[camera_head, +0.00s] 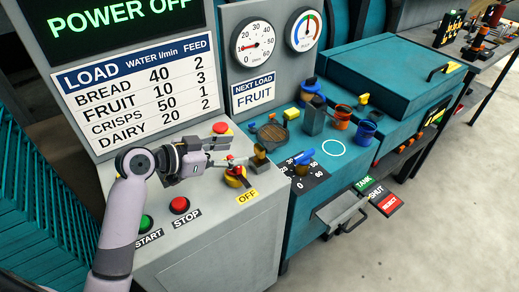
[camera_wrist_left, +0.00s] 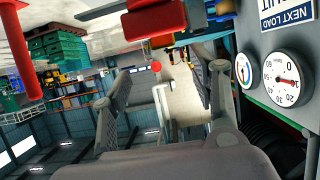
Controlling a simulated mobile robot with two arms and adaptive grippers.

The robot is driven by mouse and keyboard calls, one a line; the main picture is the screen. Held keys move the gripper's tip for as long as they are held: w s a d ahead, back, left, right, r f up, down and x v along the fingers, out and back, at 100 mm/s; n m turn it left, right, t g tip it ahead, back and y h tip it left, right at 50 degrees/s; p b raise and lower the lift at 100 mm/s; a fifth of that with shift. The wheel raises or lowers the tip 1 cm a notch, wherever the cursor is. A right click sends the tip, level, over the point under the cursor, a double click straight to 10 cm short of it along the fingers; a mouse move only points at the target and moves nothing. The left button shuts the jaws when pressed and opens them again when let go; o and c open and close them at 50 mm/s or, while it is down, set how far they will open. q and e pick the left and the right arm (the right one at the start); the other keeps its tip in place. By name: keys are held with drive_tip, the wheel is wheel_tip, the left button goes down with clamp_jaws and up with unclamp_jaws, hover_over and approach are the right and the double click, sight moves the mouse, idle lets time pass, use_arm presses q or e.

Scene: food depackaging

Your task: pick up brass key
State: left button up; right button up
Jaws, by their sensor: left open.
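A small brass-coloured piece (camera_head: 259,156), which may be the brass key, stands at the right edge of the grey control panel (camera_head: 215,225). Its exact shape is too small to tell. My left gripper (camera_head: 224,151) is open above the panel, its fingers pointing right towards this piece, with a visible gap between them. Below the fingertips is a red and yellow rotary switch (camera_head: 236,177) beside an OFF label. In the left wrist view the two open fingers (camera_wrist_left: 170,75) have nothing gripped between them; a red part (camera_wrist_left: 155,19) hangs at the top. My right gripper is not in view.
A red STOP button (camera_head: 179,205) and green START button (camera_head: 145,223) sit near my left arm. The load board (camera_head: 135,88) rises behind. To the right, a teal bench (camera_head: 335,178) holds several cups and a dial (camera_head: 303,184).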

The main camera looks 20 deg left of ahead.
sight(257, 148)
use_arm(q)
drive_tip(key=p+x, duration=0.1)
drive_tip(key=x, duration=0.3)
drive_tip(key=shift+w+f, duration=0.15)
drive_tip(key=shift+w, duration=0.2)
drive_tip(key=shift+w+d, duration=0.1)
drive_tip(key=shift+d, duration=0.1)
drive_tip(key=p+x, duration=0.2)
drive_tip(key=x, duration=0.2)
drive_tip(key=shift+w+f, duration=0.2)
drive_tip(key=shift+w, duration=0.05)
drive_tip(key=shift+w+d+f, duration=0.15)
drive_tip(key=shift+d+f, duration=0.05)
drive_tip(key=shift+a, duration=0.1)
drive_tip(key=c, duration=1.1)
drive_tip(key=shift+c, duration=1)
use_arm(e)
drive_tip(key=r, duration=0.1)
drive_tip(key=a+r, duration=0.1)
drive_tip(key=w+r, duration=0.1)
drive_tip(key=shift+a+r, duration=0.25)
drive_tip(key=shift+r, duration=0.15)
